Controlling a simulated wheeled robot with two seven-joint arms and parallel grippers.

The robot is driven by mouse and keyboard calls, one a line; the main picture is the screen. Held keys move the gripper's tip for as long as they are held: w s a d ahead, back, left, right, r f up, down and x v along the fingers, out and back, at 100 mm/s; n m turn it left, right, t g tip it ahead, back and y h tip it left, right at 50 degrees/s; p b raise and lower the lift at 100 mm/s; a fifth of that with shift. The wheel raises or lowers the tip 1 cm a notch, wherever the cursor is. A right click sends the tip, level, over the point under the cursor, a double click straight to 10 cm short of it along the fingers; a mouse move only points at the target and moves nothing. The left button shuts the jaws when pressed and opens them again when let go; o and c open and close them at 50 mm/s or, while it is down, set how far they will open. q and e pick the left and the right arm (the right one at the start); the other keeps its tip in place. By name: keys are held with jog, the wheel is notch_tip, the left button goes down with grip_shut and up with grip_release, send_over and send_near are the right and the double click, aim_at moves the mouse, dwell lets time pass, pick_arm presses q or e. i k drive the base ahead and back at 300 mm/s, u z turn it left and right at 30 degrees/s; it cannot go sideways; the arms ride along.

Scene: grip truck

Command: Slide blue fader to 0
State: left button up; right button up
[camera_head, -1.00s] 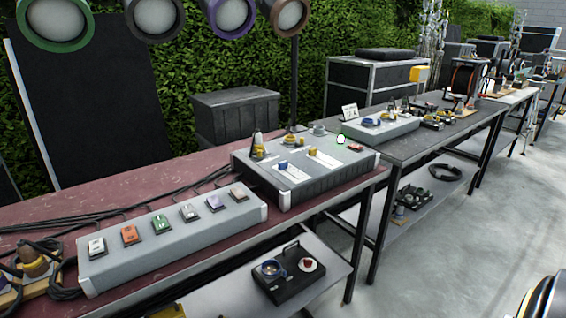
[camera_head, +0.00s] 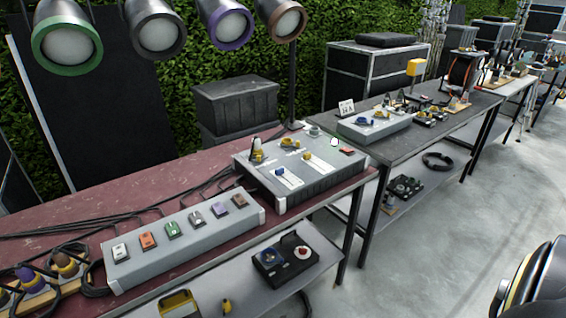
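The blue fader (camera_head: 280,171) is a small blue knob on a pale strip on top of a grey control box (camera_head: 322,184). It sits near the far, upper-left end of its strip, which runs toward the box's front edge. A yellow fader (camera_head: 307,156) sits on a similar strip to its right, also near the far end. Scale markings are too small to read. Neither gripper is in view.
The box stands on the right end of a dark red table (camera_head: 110,188). A switch box (camera_head: 190,232) with several coloured switches stands left of it. A grey table (camera_head: 395,145) with more equipment is behind. Concrete floor (camera_head: 430,240) is open at right.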

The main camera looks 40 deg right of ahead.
aim_at(278, 171)
jog(key=u, duration=0.15)
jog(key=k, duration=0.3)
jog(key=z, duration=1)
jog(key=i, duration=1.45)
jog(key=u, duration=0.7)
